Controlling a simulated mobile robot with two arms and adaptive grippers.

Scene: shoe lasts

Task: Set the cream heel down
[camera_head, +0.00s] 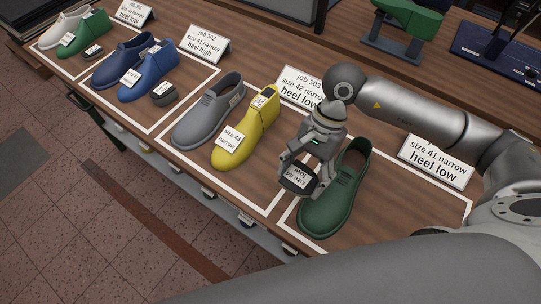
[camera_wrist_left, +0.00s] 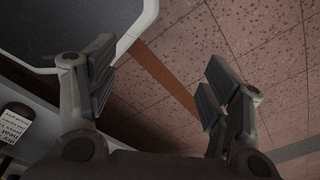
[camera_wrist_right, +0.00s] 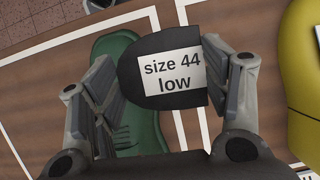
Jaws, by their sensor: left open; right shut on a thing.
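My right gripper (camera_head: 296,172) is shut on a dark heel block (camera_wrist_right: 155,70) with a white label reading "size 44 low". The fingers (camera_wrist_right: 163,85) grip it from both sides in the right wrist view. In the head view it hangs beside the green shoe (camera_head: 338,197), in the white-outlined bay at the right; whether it touches the table I cannot tell. No cream-coloured heel shows; the only cream thing is a shoe (camera_head: 62,31) at the far left. My left gripper (camera_wrist_left: 158,85) is open and empty over the tiled floor.
A yellow last (camera_head: 262,128) and a grey shoe (camera_head: 208,112) stand in the neighbouring bay. Blue shoes (camera_head: 148,80) and a dark heel (camera_head: 163,94) lie further left. Standing job cards (camera_head: 436,160) line the back. Bare wood (camera_head: 415,213) lies right of the green shoe.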

